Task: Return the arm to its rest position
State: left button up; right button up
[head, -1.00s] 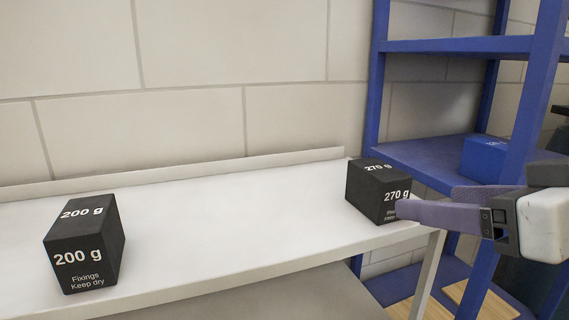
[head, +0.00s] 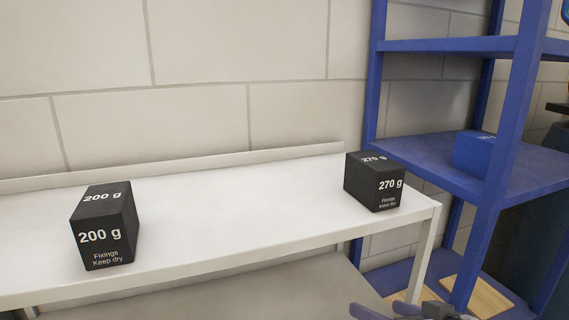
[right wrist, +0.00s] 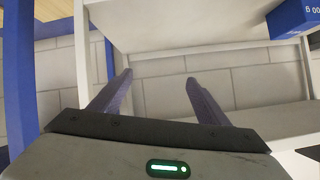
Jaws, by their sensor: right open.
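My right gripper (head: 388,311) shows only in part at the bottom edge of the head view, below the front right corner of the white table. In the right wrist view my right gripper (right wrist: 158,80) has its two purple fingers apart, with nothing between them. A black box marked 270 g (head: 374,183) stands upright at the right end of the table, clear of the gripper. A black box marked 200 g (head: 104,228) stands upright toward the left. My left gripper is not in view.
The white table (head: 240,205) is bare between the boxes. A blue shelf unit (head: 500,150) stands to the right, with a blue box (head: 474,153) on its middle shelf. Wooden boards (head: 480,295) lie on its low shelf. A block wall is behind.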

jog(key=s+f+g+h, duration=0.1)
jog(key=s+f, duration=0.4)
jog(key=f, duration=0.5)
jog(key=s+f+h, duration=0.1)
jog(key=s+f, duration=0.3)
jog(key=f, duration=0.6)
jog(key=s+a+f+g, duration=0.1)
jog(key=s+f, duration=0.9)
jog(key=s, duration=0.4)
jog(key=shift+a+f+n+g, duration=0.2)
jog(key=shift+n+g, duration=0.1)
jog(key=shift+n, duration=0.1)
